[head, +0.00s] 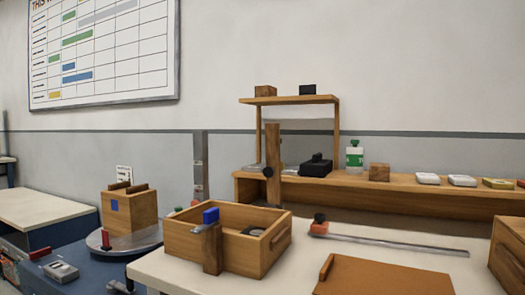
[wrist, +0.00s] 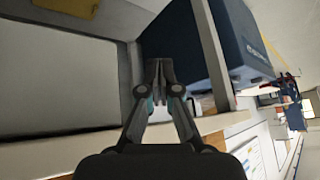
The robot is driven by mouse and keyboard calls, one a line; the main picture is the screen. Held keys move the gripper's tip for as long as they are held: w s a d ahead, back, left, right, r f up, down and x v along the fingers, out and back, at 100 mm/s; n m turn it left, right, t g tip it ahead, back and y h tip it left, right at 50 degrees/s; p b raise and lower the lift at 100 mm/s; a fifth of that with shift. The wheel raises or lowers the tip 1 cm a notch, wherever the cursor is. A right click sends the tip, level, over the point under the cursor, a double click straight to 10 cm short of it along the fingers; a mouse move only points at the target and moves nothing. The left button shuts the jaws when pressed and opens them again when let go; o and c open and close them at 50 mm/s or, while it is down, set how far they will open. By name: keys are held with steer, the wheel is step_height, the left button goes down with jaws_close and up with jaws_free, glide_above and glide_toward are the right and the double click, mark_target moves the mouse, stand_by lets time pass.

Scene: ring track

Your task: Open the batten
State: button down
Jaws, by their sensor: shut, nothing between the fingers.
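An upright wooden strip, which looks like the batten (head: 273,148), stands in front of the small shelf in the head view. A round black knob (head: 268,172) sits on its lower part. Its lower end is hidden behind the open wooden box. My gripper (wrist: 158,72) shows only in the wrist view, with its fingertips together and nothing between them. The batten does not show in the wrist view, and no gripper shows in the head view, so I cannot tell the distance between them.
The open wooden box (head: 225,262) stands on the white table (head: 165,272) in front of the batten. A metal bar (head: 400,244) with a red and black end lies to the right. A back bench (head: 420,195) holds small items. A blue cabinet (wrist: 190,45) is near my gripper.

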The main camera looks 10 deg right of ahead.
mark_target(272, 141)
steer(key=w+a+r+t+y+b, duration=0.2)
steer(key=w+a+r+y, duration=0.15)
steer(key=w+a, duration=0.5)
steer(key=w+a+r+t+y+b, duration=0.2)
steer(key=w+a+r, duration=0.3)
steer(key=w+a, duration=0.4)
steer(key=w+a+r+m+t+b, duration=0.1)
steer(key=w+r+m+t, duration=0.2)
steer(key=r, duration=0.4)
steer(key=w+a+r+m+t, duration=0.2)
steer(key=w+r+m+t, duration=0.15)
steer(key=r, duration=0.35)
steer(key=w+d+r+m+t+h+b, duration=0.1)
steer(key=w+d+r+m+t+h, duration=0.2)
steer(key=r+m+h, duration=0.3)
steer(key=s+d+r+m+g+h, duration=0.1)
steer(key=d+r+m+g+h, duration=0.1)
steer(key=d+m+h, duration=0.5)
steer(key=s+d+r+m+g+h, duration=0.2)
steer(key=d+r+m+h, duration=0.1)
steer(key=d+m+h, duration=0.4)
steer(key=shift+n+y, duration=0.45)
steer(key=p+x, duration=0.1)
steer(key=x, duration=1.2)
steer(key=shift+d+f, duration=0.1)
steer(key=shift+d, duration=0.1)
